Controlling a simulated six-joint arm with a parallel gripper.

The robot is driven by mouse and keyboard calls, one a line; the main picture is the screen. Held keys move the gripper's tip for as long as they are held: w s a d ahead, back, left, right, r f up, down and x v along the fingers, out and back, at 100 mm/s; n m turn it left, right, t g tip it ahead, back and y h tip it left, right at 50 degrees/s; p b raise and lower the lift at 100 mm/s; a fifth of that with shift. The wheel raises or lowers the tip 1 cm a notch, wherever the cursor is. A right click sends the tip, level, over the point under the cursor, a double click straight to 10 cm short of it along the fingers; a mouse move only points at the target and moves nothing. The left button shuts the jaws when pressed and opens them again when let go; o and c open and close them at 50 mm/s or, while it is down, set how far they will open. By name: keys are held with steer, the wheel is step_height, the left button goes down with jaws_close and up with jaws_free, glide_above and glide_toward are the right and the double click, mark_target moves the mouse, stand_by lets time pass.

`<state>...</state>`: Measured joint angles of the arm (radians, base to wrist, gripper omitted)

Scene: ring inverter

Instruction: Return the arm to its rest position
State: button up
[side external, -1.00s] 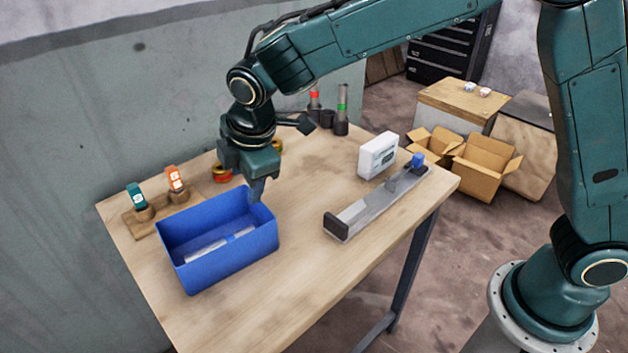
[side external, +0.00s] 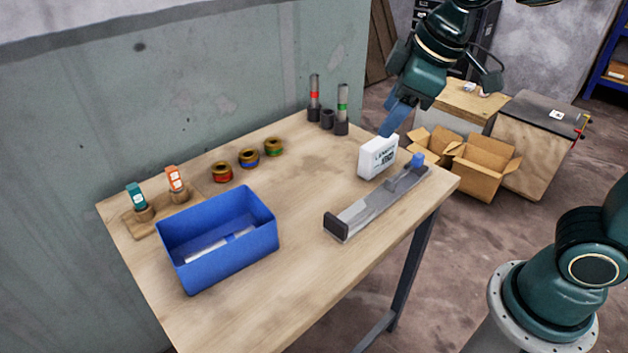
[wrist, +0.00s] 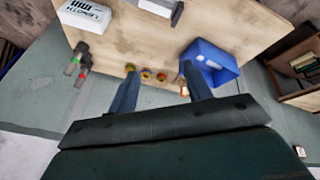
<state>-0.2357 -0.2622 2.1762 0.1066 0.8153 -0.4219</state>
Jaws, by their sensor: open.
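My gripper (side external: 394,118) is raised above the far right part of the table, over the white box in the side view. In the wrist view my gripper (wrist: 160,84) shows two fingers spread apart with nothing between them. The wooden table (side external: 290,270) lies below. The blue bin (side external: 225,262) stands at the table's left and holds a pale stick-like piece with a blue part (side external: 222,244). The bin also shows in the wrist view (wrist: 212,62).
A white box (side external: 377,157) and a grey fixture (side external: 365,212) stand at right. Several coloured rings (side external: 249,159) line the back. Tubes in dark holders (side external: 342,108) stand at the far corner. Cardboard boxes (side external: 484,168) are beyond the table.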

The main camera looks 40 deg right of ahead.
steer(key=s+d+f+m, duration=0.1)
steer(key=s+d+m, duration=0.1)
steer(key=s, duration=0.4)
steer(key=s+d+m, duration=0.3)
steer(key=s+m, duration=0.1)
steer(key=s, duration=0.3)
steer(key=shift+s+d+f+t, duration=0.15)
steer(key=shift+s+f+t, duration=0.1)
steer(key=shift+f+t, duration=0.15)
